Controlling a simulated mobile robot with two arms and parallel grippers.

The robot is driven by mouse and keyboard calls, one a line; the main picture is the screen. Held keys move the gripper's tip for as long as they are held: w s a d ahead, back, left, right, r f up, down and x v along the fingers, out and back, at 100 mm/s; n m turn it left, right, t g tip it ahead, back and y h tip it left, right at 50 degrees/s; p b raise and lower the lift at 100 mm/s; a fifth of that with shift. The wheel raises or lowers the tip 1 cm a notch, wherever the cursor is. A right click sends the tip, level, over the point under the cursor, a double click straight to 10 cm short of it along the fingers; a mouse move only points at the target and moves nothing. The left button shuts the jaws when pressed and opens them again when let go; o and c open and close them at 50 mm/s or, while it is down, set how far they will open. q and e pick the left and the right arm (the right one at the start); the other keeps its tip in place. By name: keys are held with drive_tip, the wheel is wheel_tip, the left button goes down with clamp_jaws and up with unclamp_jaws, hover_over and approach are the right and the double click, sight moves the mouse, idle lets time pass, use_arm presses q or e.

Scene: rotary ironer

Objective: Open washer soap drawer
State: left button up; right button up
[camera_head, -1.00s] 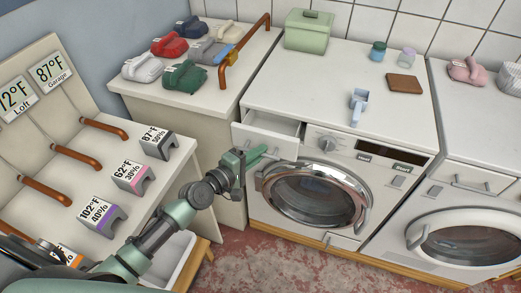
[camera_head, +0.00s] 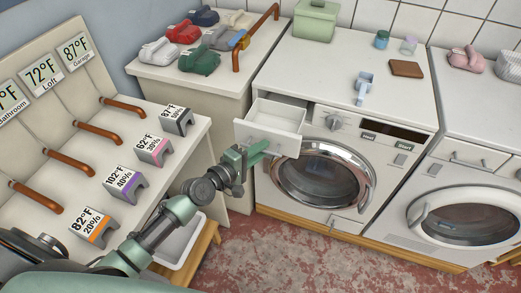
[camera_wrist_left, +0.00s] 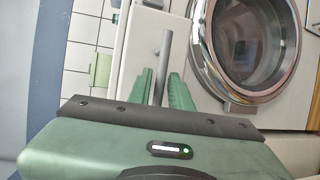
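The washer's soap drawer (camera_head: 272,127), a white open-topped box, sticks well out from the upper left of the left washer's front (camera_head: 317,125). My left gripper (camera_head: 258,154) is at the drawer's front face. In the left wrist view its two green fingers (camera_wrist_left: 162,92) stand on either side of the grey bar handle (camera_wrist_left: 164,50), closed in close around it. Exact finger contact is hard to see. In the head view the handle is mostly hidden by the gripper. My right gripper is not in view.
Below the drawer is the round chrome washer door (camera_head: 322,180). A blue scoop (camera_head: 365,88), a brown block (camera_head: 406,68) and a green box (camera_head: 315,20) stand on the washer top.

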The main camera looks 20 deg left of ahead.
use_arm(q)
drive_tip(key=b+v, duration=0.1)
drive_tip(key=v, duration=0.6)
drive_tip(key=shift+s, duration=0.35)
drive_tip(key=shift+a+r, duration=0.1)
drive_tip(key=shift+a, duration=0.05)
drive_tip(key=s+a+f+m+g+y, duration=0.2)
drive_tip(key=s+f, duration=0.1)
drive_tip(key=f, duration=0.7)
drive_tip(key=s+a+f+m+g+y, duration=0.15)
drive_tip(key=s+f, duration=0.25)
drive_tip(key=f, duration=0.6)
drive_tip(key=s+a+f+m+g+y, duration=0.1)
drive_tip(key=s+a+f+m+g, duration=0.15)
drive_tip(key=f, duration=0.75)
drive_tip(key=s+d+f+m+g, duration=0.1)
drive_tip(key=s+f+m+g, duration=0.1)
drive_tip(key=s+f, duration=0.4)
drive_tip(key=s+d+f+m+g+y, duration=0.1)
drive_tip(key=s+f+m+g, duration=0.2)
drive_tip(key=s, duration=1.2)
drive_tip(key=s+d+f+m+g+y, duration=0.1)
drive_tip(key=s+f+m, duration=0.4)
drive_tip(key=s+f, duration=0.5)
drive_tip(key=shift+s+f+m+g, duration=0.3)
drive_tip(key=shift+s+g, duration=0.45)
drive_tip(key=shift+g, duration=0.05)
